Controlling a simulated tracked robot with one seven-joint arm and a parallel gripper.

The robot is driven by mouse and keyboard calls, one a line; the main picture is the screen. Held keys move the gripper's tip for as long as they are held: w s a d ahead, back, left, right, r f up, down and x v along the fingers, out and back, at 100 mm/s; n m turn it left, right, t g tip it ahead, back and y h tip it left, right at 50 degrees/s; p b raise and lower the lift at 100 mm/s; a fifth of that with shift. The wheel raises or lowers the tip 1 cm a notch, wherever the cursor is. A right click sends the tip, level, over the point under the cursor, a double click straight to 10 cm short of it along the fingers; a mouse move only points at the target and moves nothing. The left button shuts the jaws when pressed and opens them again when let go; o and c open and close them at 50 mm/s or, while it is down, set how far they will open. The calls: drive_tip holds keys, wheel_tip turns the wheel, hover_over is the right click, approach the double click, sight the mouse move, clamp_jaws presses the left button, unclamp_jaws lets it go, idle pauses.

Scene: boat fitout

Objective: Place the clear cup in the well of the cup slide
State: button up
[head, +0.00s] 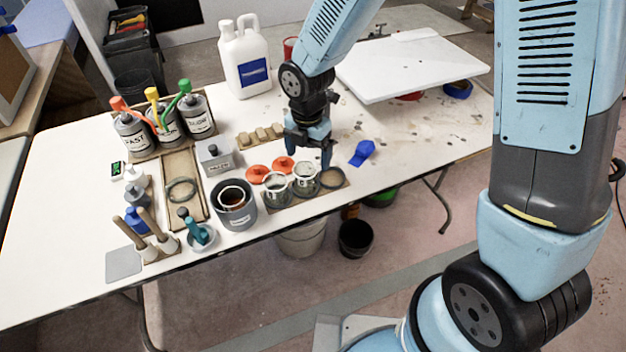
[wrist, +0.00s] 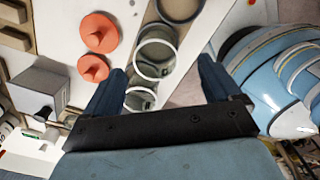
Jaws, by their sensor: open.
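Two clear cups stand upright on a low holder (head: 290,201) near the table's front edge: the left cup (head: 278,190) and the right cup (head: 306,183). Both rims also show in the wrist view, one (wrist: 155,51) ahead of my fingers and one (wrist: 140,98) partly hidden between them. A long tan tray with a ring-shaped well, which looks like the cup slide (head: 171,161), lies left of the cups, in front of the pump bottles. The ring (head: 182,190) looks empty. My gripper (head: 311,158) is open and empty, pointing down just above the right cup.
A dark round piece (head: 331,178) sits at the holder's right end. Orange lids (head: 283,163) lie behind the cups. A grey pot (head: 237,205) and a grey box (head: 214,156) stand between cups and tray. Pump bottles (head: 165,129) stand at the tray's far end.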

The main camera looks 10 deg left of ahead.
sight(305, 174)
wheel_tip(305, 174, down, 3)
drive_tip(key=shift+r, duration=0.1)
drive_tip(key=shift+a+f, duration=0.2)
drive_tip(key=shift+f, duration=0.9)
drive_tip(key=shift+a+f, duration=0.2)
drive_tip(key=shift+f, duration=1.45)
drive_tip(key=c, duration=1.1)
drive_tip(key=shift+c, duration=0.2)
drive_tip(key=shift+r, duration=0.15)
